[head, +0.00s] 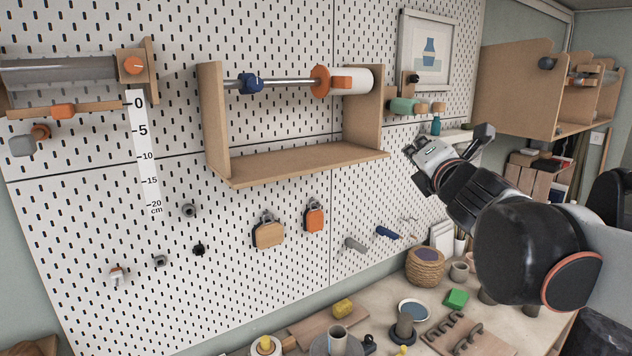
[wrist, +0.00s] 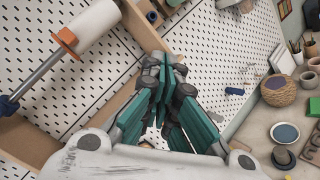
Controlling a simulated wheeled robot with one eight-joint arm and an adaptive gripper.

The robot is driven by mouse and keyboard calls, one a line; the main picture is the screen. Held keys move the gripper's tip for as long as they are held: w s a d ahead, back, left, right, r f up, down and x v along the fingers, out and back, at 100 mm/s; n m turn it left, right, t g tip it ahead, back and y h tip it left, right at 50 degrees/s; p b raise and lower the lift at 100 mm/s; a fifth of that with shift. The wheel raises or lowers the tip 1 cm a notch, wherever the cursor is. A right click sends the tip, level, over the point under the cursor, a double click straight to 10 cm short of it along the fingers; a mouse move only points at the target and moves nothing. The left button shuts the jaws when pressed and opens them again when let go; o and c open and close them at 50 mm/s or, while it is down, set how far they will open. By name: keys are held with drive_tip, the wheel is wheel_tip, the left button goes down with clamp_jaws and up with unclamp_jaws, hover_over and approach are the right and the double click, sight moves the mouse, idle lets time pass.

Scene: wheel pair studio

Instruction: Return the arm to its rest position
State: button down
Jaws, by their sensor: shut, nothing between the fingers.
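My gripper (wrist: 172,62) is shut and empty in the wrist view, its teal fingers together at the tips. It is in front of the white pegboard, near the right side panel of the wooden wall frame (head: 213,120). The frame holds a metal rod (head: 290,82) with a blue piece (head: 250,84) and a white roller with an orange flange (head: 320,82); the roller also shows in the wrist view (wrist: 90,28).
The workbench (head: 390,310) below carries a woven basket (head: 425,268), a green block (head: 456,299), a round dish (head: 414,309) and small parts. A wooden shelf unit (head: 515,90) is at the right. Space above the bench's middle looks clear.

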drive_tip(key=s+d+f+m+g+h+b, duration=0.1)
drive_tip(key=s+d+f+m+g+b, duration=0.25)
drive_tip(key=f, duration=0.55)
drive_tip(key=s+f+m+h+b, duration=0.25)
drive_tip(key=s+f+m, duration=0.25)
drive_tip(key=f+m, duration=0.3)
drive_tip(key=s+d+f+m+g+b, duration=0.2)
drive_tip(key=s+f+m+b, duration=0.25)
drive_tip(key=f, duration=0.55)
drive_tip(key=s+a+f+m+g+y+b, duration=0.1)
drive_tip(key=s+a+f+m+g+b, duration=0.1)
drive_tip(key=f, duration=0.5)
drive_tip(key=s+a+f+m+g+y+b, duration=0.1)
drive_tip(key=s+f+m+g+b, duration=0.1)
drive_tip(key=s+f, duration=0.5)
drive_tip(key=s+a+f+m+g+y+b, duration=0.1)
drive_tip(key=s+a+f+m+g+b, duration=0.1)
drive_tip(key=f+m, duration=0.4)
wheel_tip(320, 180, down, 2)
drive_tip(key=s+b, duration=0.1)
drive_tip(key=s, duration=0.1)
drive_tip(key=shift+s+a+f+b, duration=0.15)
drive_tip(key=shift+s+a+b, duration=0.15)
drive_tip(key=shift+s+b, duration=0.05)
drive_tip(key=c, duration=2.4)
unclamp_jaws()
